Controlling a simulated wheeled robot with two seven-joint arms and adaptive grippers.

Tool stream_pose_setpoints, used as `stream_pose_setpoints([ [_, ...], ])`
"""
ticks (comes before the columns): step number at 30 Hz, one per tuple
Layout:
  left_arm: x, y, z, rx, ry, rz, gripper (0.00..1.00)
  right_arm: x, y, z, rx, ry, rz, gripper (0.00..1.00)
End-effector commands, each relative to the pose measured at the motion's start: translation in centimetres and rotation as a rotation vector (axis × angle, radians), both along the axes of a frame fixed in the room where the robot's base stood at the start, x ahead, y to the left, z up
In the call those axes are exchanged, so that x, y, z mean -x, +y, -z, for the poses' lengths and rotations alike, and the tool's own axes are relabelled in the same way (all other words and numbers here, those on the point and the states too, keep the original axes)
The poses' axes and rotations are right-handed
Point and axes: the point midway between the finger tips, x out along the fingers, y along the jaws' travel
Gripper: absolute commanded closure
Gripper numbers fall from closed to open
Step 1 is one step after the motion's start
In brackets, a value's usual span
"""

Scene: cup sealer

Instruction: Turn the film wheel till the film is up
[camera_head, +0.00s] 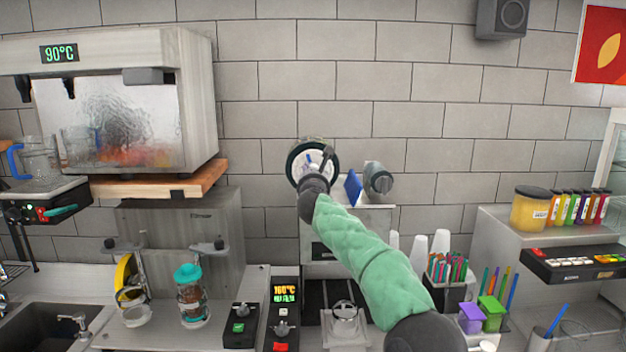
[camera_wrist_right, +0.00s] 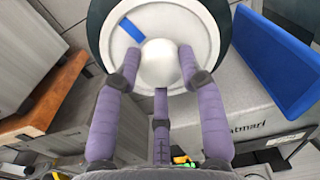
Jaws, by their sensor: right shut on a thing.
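The film wheel (camera_head: 297,160) is a white disc with a dark green rim, at the top of the cup sealer (camera_head: 347,222). In the right wrist view the film wheel (camera_wrist_right: 207,25) shows a blue mark at its upper left and a round white hub (camera_wrist_right: 160,65) at its middle. My right gripper (camera_head: 318,178) is at the wheel's face. In the wrist view its purple fingers (camera_wrist_right: 159,72) are closed around the hub, with fingertips at both sides and below. A blue panel (camera_head: 353,187) stands just right of the wheel; I cannot tell the film itself. My left gripper is not in view.
A grey roller (camera_head: 378,181) sits right of the blue panel. A wooden shelf (camera_head: 150,184) with a hot-water machine (camera_head: 110,110) is to the left. White cups (camera_head: 440,242) and a straw holder (camera_head: 446,272) stand right, near my forearm. The tiled wall is close behind the wheel.

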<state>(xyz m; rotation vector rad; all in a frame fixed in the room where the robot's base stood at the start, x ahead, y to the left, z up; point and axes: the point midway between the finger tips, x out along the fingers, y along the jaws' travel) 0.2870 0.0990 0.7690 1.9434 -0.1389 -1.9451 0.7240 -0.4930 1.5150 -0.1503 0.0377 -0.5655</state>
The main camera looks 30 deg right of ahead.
Motion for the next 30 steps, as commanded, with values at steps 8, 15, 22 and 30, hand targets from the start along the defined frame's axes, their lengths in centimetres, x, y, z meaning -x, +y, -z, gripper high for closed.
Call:
stream_pose_setpoints([
  [8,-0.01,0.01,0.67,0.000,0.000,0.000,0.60,-0.02,0.01,0.11,-0.108,-0.065,0.001,1.00],
  [15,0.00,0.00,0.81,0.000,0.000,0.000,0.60,-0.01,-0.01,0.04,-0.142,-0.086,0.001,1.00],
  [22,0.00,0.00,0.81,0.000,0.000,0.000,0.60,-0.01,-0.01,0.02,-0.146,-0.089,0.001,1.00],
  [30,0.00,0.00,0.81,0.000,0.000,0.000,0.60,0.00,-0.02,0.01,-0.145,-0.089,0.000,0.36],
])
